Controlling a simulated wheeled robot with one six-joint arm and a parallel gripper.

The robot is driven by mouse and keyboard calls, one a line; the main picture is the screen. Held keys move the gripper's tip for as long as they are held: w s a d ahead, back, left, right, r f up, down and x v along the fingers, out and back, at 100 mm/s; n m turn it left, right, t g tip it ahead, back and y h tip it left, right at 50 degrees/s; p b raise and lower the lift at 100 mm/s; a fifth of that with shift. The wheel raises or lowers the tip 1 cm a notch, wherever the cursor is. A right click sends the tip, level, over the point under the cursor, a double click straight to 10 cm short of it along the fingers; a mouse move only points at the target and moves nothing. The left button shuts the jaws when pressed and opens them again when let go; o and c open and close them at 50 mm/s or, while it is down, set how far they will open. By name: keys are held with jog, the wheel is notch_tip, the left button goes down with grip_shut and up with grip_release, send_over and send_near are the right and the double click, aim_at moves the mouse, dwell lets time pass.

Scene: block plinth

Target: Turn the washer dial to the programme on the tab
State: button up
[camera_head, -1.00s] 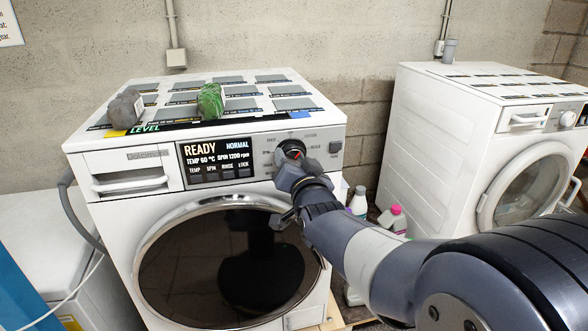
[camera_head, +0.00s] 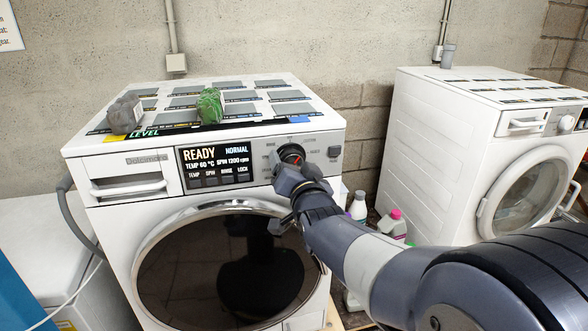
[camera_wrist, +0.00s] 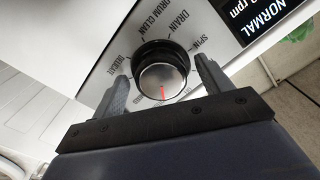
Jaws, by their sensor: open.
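The washer (camera_head: 110,165) stands at centre-left in the head view, with its display (camera_head: 216,165) reading READY, NORMAL, TEMP 60 °C, SPIN 1200 rpm. The dark round dial (camera_head: 291,152) is right of the display. In the wrist view the dial (camera_wrist: 163,80) has a silver face and a red line pointing down the picture, toward my gripper's palm. SPIN, DRAIN and DRUM CLEAN are printed around it. My gripper (camera_wrist: 161,70) is open, one finger on each side of the dial; contact cannot be told. A blue tab (camera_head: 299,120) lies on the washer's top front edge, its text unreadable.
A second white machine (camera_head: 440,150) stands at right. Bottles (camera_head: 392,222) stand on the floor between the machines, behind my arm.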

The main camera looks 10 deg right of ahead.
jog(key=shift+s, duration=0.15)
jog(key=s+b, duration=0.1)
jog(key=s, duration=0.9)
jog(key=shift+s+b, duration=0.3)
jog(key=shift+b, duration=0.05)
jog(key=shift+w, duration=0.15)
jog(key=w+p, duration=0.1)
jog(key=w, duration=0.9)
jog(key=shift+w+p, duration=0.3)
jog(key=shift+p, duration=0.1)
jog(key=shift+s, duration=0.15)
